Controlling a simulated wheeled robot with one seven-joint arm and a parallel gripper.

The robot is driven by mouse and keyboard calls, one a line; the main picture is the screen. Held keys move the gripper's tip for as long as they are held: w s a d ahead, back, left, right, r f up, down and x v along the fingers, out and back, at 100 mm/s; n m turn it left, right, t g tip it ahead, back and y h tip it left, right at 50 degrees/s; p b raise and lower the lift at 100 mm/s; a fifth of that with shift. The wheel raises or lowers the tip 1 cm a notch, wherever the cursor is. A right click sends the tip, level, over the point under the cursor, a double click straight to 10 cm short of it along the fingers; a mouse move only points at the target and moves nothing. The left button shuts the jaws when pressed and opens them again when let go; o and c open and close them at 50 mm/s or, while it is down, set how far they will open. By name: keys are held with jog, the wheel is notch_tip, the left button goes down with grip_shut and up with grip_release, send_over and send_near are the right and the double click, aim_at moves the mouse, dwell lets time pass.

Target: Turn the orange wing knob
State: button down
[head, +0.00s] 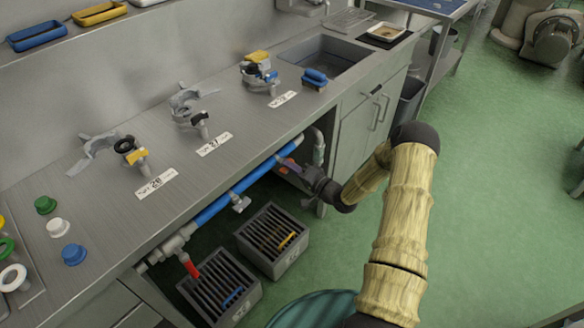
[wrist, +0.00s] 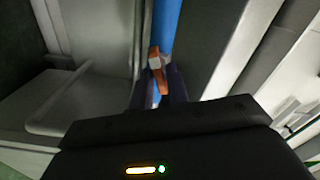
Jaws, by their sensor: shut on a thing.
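The orange wing knob (wrist: 156,66) shows in the wrist view in front of the blue pipe, between my gripper's dark fingers. My gripper (wrist: 157,92) is shut on it; the fingers hide part of its sides. In the head view, my gripper (head: 291,165) reaches under the counter's front edge to the right end of the blue pipe (head: 236,192). A small orange patch of the knob (head: 283,169) shows beside the fingers there. The knob's exact angle is hard to tell.
The steel counter (head: 235,160) overhangs the pipe, with labelled clamp fittings on top. A red-handled valve (head: 190,267) is at the pipe's left end. Two slotted grey crates (head: 298,245) stand on the floor below. A cabinet (head: 350,135) is close on the right; green floor beyond is open.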

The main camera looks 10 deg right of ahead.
jog(key=shift+f+m, duration=0.2)
jog(key=shift+m, duration=2.1)
jog(key=c, duration=1.5)
grip_release()
jog(key=shift+d, duration=0.1)
jog(key=shift+s, duration=0.1)
jog(key=v, duration=1.7)
jog(key=shift+r+b, duration=0.1)
jog(key=shift+b, duration=0.2)
